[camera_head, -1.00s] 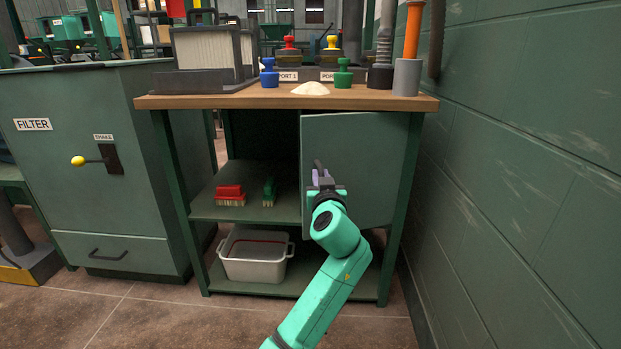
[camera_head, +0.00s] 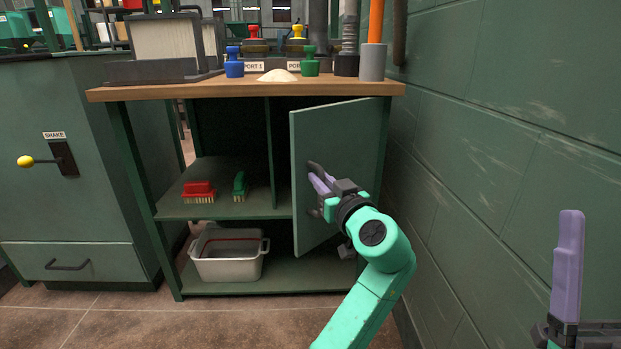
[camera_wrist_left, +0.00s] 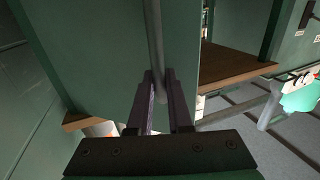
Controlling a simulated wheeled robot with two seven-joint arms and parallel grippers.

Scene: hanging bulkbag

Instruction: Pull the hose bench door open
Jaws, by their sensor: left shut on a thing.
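The hose bench door (camera_head: 338,160) is a green panel hinged at its right side. It stands partly open, its left edge swung out from the bench front. My left gripper (camera_head: 318,184) is shut on the dark door handle (camera_head: 316,170) near the door's free edge. In the left wrist view, the purple fingers (camera_wrist_left: 159,95) close around the grey handle bar (camera_wrist_left: 156,50), with the door panel (camera_wrist_left: 110,60) behind it. My right gripper (camera_head: 567,265) shows at the lower right, with one purple finger upright; its other finger is not clearly visible.
A wooden bench top (camera_head: 240,88) holds coloured knobs and a white heap. A red brush (camera_head: 198,189) and a green brush (camera_head: 240,186) lie on the shelf, with a white tub (camera_head: 227,262) below. A green block wall (camera_head: 490,130) stands close on the right.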

